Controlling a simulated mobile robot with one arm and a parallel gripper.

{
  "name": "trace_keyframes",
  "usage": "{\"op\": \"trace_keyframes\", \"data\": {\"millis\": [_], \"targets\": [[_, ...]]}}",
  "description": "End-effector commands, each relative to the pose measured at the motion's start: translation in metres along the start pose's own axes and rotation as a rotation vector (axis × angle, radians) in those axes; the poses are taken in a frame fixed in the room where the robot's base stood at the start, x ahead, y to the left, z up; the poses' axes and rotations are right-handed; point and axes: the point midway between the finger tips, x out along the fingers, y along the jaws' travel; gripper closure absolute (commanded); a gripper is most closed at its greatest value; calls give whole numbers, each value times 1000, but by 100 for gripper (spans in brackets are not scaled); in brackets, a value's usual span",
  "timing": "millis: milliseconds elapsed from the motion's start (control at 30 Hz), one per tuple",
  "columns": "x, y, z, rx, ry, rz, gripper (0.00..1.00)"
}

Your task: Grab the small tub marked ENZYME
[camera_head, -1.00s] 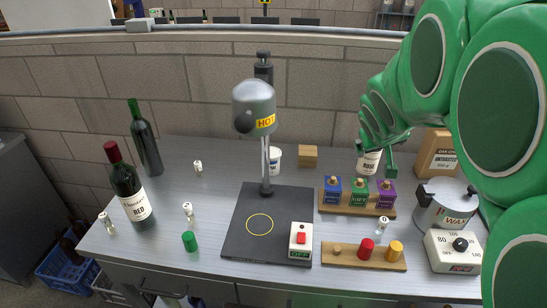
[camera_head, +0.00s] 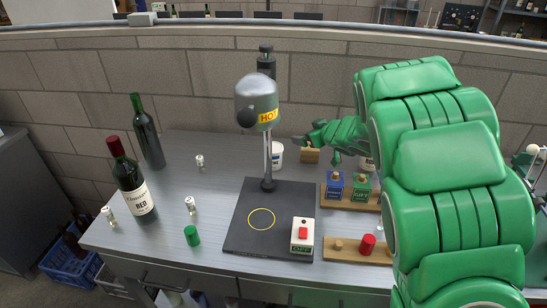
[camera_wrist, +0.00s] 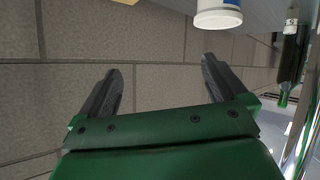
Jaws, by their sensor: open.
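A small white tub (camera_head: 277,157) stands on the bench behind the heater's post, which hides part of it. A little dark lettering shows on it, too small and covered to read as ENZYME. A white tub with a blue band also shows cut off at the top edge of the wrist view (camera_wrist: 218,14). My gripper (camera_head: 303,142) is to the right of the tub and above the bench, over the wooden block. In the wrist view my gripper (camera_wrist: 162,88) has its fingers wide apart, with only brick wall between them.
The heater (camera_head: 258,100) marked HOT stands left of the tub on a dark base plate (camera_head: 240,238). A wooden block (camera_head: 309,156) sits close right of the tub. Wine bottles (camera_head: 133,190) stand at the left.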

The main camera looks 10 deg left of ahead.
Motion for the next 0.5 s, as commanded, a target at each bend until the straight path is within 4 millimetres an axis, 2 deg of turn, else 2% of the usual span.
{"op": "trace_keyframes", "data": {"millis": [100, 300, 500], "targets": [[21, -27, 12, 19, 46, -118, 1], [37, -64, 20, 47, 104, -269, 1], [41, -77, 26, 66, 121, -326, 1]]}}
